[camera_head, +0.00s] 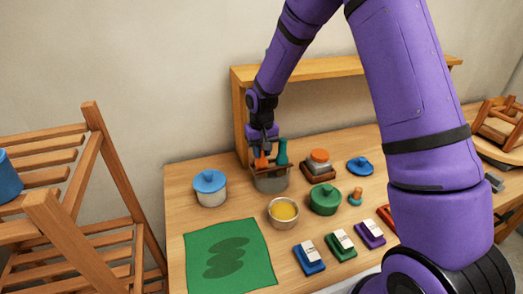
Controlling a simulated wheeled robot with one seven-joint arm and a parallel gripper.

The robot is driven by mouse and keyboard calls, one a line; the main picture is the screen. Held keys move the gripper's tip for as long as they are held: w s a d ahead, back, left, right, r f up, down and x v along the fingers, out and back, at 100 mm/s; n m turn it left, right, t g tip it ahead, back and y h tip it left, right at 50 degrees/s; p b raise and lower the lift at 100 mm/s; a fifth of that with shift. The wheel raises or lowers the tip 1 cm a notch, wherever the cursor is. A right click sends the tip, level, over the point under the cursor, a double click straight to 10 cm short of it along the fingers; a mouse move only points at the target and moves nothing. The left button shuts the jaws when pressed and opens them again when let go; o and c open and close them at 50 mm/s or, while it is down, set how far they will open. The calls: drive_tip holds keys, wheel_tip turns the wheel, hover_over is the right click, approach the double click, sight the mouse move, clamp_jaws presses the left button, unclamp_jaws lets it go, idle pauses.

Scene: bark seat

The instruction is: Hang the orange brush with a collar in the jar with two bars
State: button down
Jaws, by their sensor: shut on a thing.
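The jar (271,183) is a grey, round vessel near the back of the table, in front of the wooden shelf. Dark bars run across its mouth, too small to count. The orange brush (261,163) is over the left part of the mouth, with its lower end hidden at the rim. I cannot tell whether its collar touches the bars. My gripper (263,147) points down above the jar and is shut on the brush's top. A teal brush (282,153) stands upright at the right side of the same jar.
A blue-lidded pot (210,189) is left of the jar. A bowl with yellow contents (283,212) and a green pot (325,200) stand in front. A green mat (229,254) covers the front left. The wooden shelf (240,118) is close behind my gripper.

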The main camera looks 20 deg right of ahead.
drive_tip(key=shift+f, duration=0.35)
drive_tip(key=shift+c, duration=2.4)
unclamp_jaws()
drive_tip(key=shift+r, duration=3.5)
